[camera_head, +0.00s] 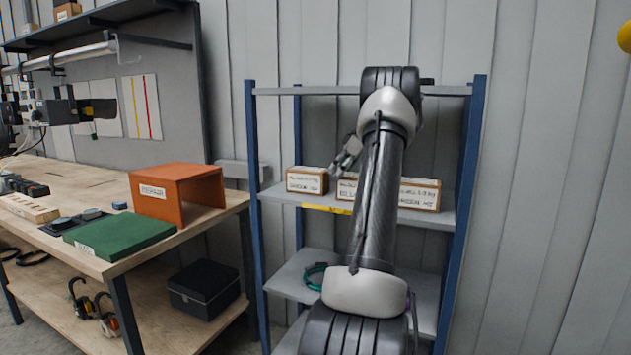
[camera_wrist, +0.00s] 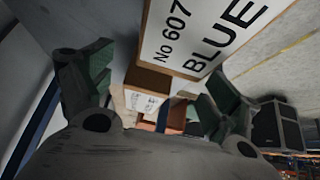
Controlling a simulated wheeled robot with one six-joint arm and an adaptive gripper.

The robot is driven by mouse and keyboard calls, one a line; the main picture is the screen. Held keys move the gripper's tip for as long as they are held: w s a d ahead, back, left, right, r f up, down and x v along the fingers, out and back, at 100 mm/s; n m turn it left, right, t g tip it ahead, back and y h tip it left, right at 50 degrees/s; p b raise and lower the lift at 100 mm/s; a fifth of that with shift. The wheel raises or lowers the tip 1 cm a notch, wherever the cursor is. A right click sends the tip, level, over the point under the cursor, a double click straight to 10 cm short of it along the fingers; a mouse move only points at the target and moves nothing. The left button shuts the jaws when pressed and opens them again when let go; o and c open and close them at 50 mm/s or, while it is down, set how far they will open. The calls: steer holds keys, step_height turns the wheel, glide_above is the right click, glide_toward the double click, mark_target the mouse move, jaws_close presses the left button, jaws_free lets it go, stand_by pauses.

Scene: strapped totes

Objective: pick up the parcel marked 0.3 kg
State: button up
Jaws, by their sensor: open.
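Three cardboard parcels with white labels stand on the upper shelf: a left one (camera_head: 307,181), a middle one (camera_head: 346,188) partly hidden by my arm, and a right one (camera_head: 419,195). The weight marks are too small to read surely, so I cannot tell which is the 0.3 kg one. My gripper (camera_head: 347,155) is open and empty, just above and behind the gap between left and middle parcels. In the wrist view, a parcel labelled "No 607" and "BLUE" (camera_wrist: 205,35) is close beyond my open fingers (camera_wrist: 150,95); another parcel (camera_wrist: 148,80) is farther off.
The parcels stand on a grey shelf (camera_head: 325,208) between blue posts (camera_head: 470,160). A teal ring (camera_head: 315,276) lies on the shelf below. At left, a workbench (camera_head: 110,262) holds an orange open box (camera_head: 172,196) and a green slab (camera_head: 118,234); a black box (camera_head: 204,288) sits beneath.

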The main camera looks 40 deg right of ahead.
mark_target(309, 169)
steer(key=shift+d, duration=0.2)
steer(key=w+a, duration=0.1)
steer(key=w, duration=0.1)
steer(key=w+a, duration=0.1)
steer(key=w, duration=0.2)
steer(key=w+a, duration=0.1)
steer(key=w, duration=0.2)
steer(key=shift+a, duration=0.1)
steer(key=shift+w+a, duration=0.3)
steer(key=shift+w, duration=0.35)
steer(key=shift+w+a, duration=0.25)
steer(key=shift+w, duration=0.35)
steer(key=x, duration=0.3)
steer(key=shift+w, duration=0.1)
steer(key=c, duration=1.4)
